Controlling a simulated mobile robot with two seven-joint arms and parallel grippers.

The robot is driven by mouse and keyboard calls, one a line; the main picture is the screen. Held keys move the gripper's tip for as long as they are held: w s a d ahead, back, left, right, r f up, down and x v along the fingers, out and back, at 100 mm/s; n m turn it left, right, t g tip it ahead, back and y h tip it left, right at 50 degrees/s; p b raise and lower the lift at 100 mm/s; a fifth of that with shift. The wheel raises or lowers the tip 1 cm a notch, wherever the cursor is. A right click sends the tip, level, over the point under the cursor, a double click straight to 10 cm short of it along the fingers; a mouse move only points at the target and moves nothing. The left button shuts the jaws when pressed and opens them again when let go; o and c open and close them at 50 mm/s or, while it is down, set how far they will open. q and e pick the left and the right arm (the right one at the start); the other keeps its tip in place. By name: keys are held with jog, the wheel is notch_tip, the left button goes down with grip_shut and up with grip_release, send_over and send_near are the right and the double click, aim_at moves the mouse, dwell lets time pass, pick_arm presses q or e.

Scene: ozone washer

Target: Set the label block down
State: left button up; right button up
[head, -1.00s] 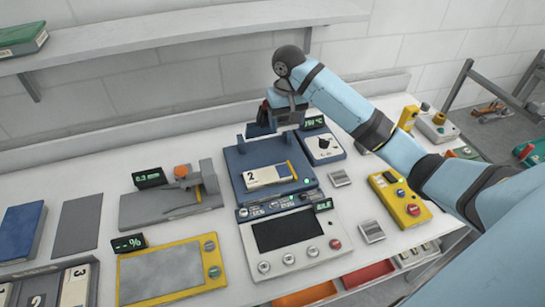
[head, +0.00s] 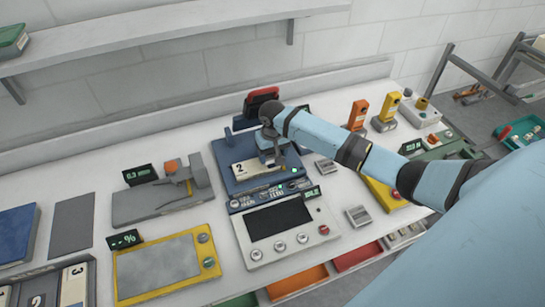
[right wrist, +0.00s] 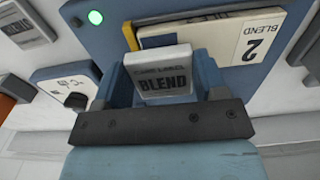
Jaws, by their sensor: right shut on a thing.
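The label block (right wrist: 165,72) is a small pale block marked "BLEND". My right gripper (right wrist: 162,82) is shut on it, with a blue finger on each side in the right wrist view. In the head view my right gripper (head: 272,158) is over the blue fixture (head: 226,152), near the right end of the cream card marked "2" (head: 250,170). That card (right wrist: 262,38) lies just beyond the block in the right wrist view. The block is hidden in the head view, and I cannot tell whether it touches the fixture. My left gripper is not in view.
Two grey label blocks lie right of the fixture, one farther back (head: 326,166) and one nearer (head: 358,215). A control panel with a dark screen (head: 282,230) adjoins the fixture's front. A red-and-dark part (head: 262,95) stands behind. A grey device (head: 165,195) stands left.

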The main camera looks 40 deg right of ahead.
aim_at(272, 156)
notch_tip(272, 156, down, 2)
jog(key=shift+f, duration=0.1)
jog(key=o, duration=0.9)
jog(key=shift+f, duration=0.1)
jog(key=shift+o, duration=0.3)
jog(key=shift+r, duration=0.2)
notch_tip(272, 156, up, 12)
jog(key=b, duration=0.2)
